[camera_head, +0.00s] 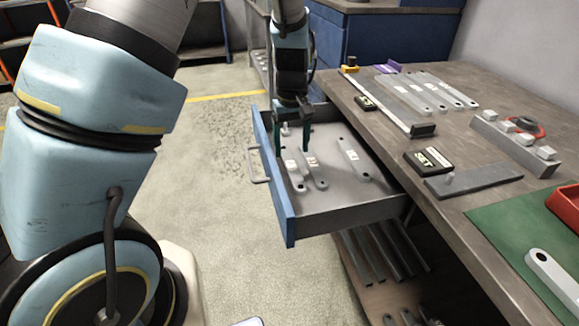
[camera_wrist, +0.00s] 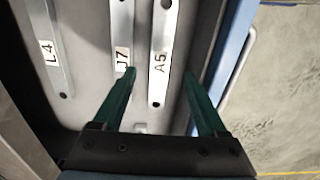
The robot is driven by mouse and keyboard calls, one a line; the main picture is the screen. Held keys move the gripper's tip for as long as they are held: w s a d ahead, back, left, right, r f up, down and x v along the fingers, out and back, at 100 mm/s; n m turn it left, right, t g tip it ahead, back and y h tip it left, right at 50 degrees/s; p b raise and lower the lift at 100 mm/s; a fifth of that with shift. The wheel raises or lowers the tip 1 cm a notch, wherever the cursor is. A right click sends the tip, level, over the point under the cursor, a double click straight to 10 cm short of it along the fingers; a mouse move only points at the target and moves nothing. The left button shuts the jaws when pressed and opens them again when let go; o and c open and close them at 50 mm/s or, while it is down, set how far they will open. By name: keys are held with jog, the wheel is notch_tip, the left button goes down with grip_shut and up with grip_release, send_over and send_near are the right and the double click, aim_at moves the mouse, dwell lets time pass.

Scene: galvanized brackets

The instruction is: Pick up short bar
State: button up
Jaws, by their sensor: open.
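Three flat grey bars with end holes lie side by side in the open drawer (camera_head: 335,211). The bar nearest the drawer front (camera_head: 296,179) carries the label A5 in the wrist view (camera_wrist: 158,85). The middle bar (camera_head: 320,178) is labelled J7 there (camera_wrist: 121,28), and the third bar (camera_head: 349,147) is labelled L4 (camera_wrist: 55,70). The A5 bar looks shortest in the head view, but my gripper may hide part of it. My gripper (camera_head: 291,151), with green fingers, is open and empty above the drawer. In the wrist view its fingertips (camera_wrist: 159,74) appear on either side of the A5 bar.
The blue drawer front (camera_head: 272,180) has a handle (camera_head: 257,165) and stands close to my gripper. The workbench to the right holds several long bars (camera_head: 420,92), a black SET box (camera_head: 428,160), a grey block with pegs (camera_head: 512,143) and a green mat (camera_head: 505,235).

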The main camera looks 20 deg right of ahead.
aim_at(291, 165)
jog(key=shift+w+f+p, duration=0.1)
jog(key=shift+f+p, duration=0.35)
jog(key=shift+f, duration=2.3)
jog(key=shift+c, duration=0.2)
grip_shut()
